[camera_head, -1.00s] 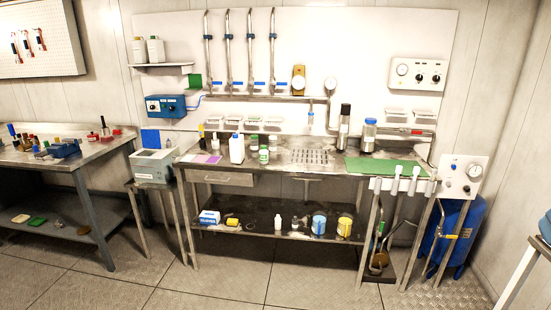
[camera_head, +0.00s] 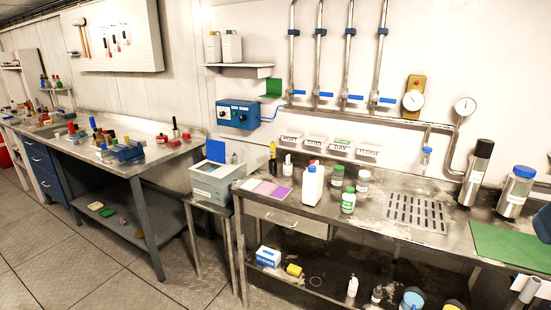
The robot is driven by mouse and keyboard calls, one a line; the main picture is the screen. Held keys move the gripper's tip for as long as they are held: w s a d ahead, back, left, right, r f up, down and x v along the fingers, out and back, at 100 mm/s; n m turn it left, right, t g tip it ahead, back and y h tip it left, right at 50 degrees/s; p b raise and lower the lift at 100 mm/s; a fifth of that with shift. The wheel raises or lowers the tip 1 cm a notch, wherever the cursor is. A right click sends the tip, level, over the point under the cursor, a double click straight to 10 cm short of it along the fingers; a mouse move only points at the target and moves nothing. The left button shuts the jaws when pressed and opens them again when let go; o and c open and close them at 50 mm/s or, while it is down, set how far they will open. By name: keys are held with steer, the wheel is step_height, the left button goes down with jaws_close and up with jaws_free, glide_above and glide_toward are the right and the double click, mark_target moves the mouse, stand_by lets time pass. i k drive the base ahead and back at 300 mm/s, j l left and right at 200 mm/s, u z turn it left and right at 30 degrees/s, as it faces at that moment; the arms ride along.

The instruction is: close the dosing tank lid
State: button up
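A grey box-shaped tank (camera_head: 212,191) stands on a small metal stand at the left end of the steel bench. A blue panel (camera_head: 216,150) stands upright at its back edge and looks like its raised lid; I cannot tell for sure how it is joined.
The steel bench (camera_head: 388,228) on the right carries a white bottle (camera_head: 312,186), small jars and steel cylinders. A workbench (camera_head: 105,168) with many small items stands on the left. Floor (camera_head: 110,265) in front of the left workbench is clear.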

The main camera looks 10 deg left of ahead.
mark_target(216, 149)
steer(key=i+j+u, duration=0.15)
steer(key=u, duration=0.25)
steer(key=i+u, duration=0.7)
steer(key=u, duration=0.15)
steer(key=i+l+u, duration=0.15)
steer(key=u, duration=0.3)
steer(key=i+u, duration=0.25)
steer(key=i, duration=0.65)
steer(key=i+z, duration=0.4)
steer(key=i+j+z, duration=0.15)
steer(key=z, duration=0.3)
steer(key=i+j+z, duration=0.25)
steer(key=z, duration=0.15)
steer(key=i+j+z, duration=0.15)
steer(key=z, duration=0.35)
steer(key=i+j+z, duration=0.3)
steer(key=z, duration=0.2)
steer(key=i+j+z, duration=0.2)
steer(key=j+z, duration=0.15)
steer(key=z, duration=0.15)
